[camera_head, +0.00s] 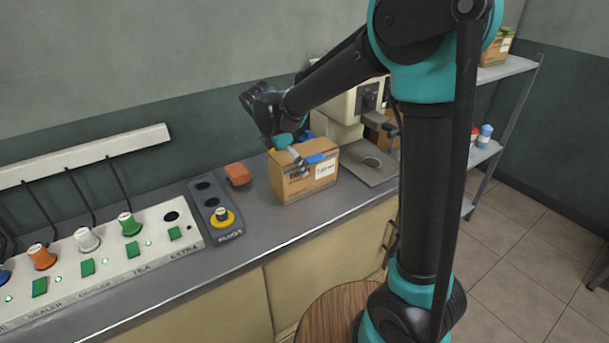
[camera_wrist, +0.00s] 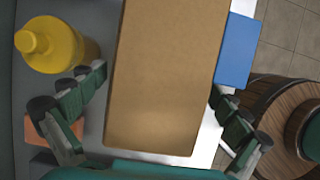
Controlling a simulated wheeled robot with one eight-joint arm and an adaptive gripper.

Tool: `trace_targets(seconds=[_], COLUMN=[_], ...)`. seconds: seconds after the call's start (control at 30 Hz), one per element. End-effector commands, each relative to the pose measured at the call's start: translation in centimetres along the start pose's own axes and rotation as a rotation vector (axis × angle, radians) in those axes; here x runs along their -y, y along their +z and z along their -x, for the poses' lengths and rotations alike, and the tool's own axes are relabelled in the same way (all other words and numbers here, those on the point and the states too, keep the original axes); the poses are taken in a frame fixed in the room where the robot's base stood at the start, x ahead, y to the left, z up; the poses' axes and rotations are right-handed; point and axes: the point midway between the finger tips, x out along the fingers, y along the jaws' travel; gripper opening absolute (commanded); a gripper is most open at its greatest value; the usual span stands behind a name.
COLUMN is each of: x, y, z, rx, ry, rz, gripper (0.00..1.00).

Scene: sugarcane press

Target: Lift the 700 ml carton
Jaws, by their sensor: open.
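The brown cardboard carton (camera_head: 310,184) stands on the grey counter, with a white label on its front; the print is too small to read surely. My gripper (camera_head: 292,156) is above the carton in the head view, partly hiding its top. In the wrist view a plain brown carton face (camera_wrist: 165,70) fills the middle. My open gripper (camera_wrist: 158,88) has one finger on each side of this face. Contact between fingers and carton cannot be told.
A yellow bottle (camera_wrist: 50,45) is close outside the left finger in the wrist view, and a blue block (camera_wrist: 237,50) is beyond the right one. An orange block (camera_head: 238,174) and a button panel (camera_head: 215,208) lie left of the carton. A machine (camera_head: 340,108) stands behind it.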

Motion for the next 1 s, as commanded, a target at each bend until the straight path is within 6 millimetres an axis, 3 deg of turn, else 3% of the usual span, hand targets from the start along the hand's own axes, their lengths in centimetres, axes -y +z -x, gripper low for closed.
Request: trace_targets(seconds=[0.2, 0.47, 0.93, 1.0], x=[-0.1, -0.1, -0.1, -0.1], y=[-0.1, -0.1, -0.1, -0.1], z=[-2.5, -2.8, -2.8, -2.8], rx=[0.0, -0.001, -0.001, 0.0], ry=[0.0, 0.0, 0.001, 0.001], rz=[-0.001, 0.0, 0.0, 0.0], gripper=[1.0, 1.0, 0.44, 0.43])
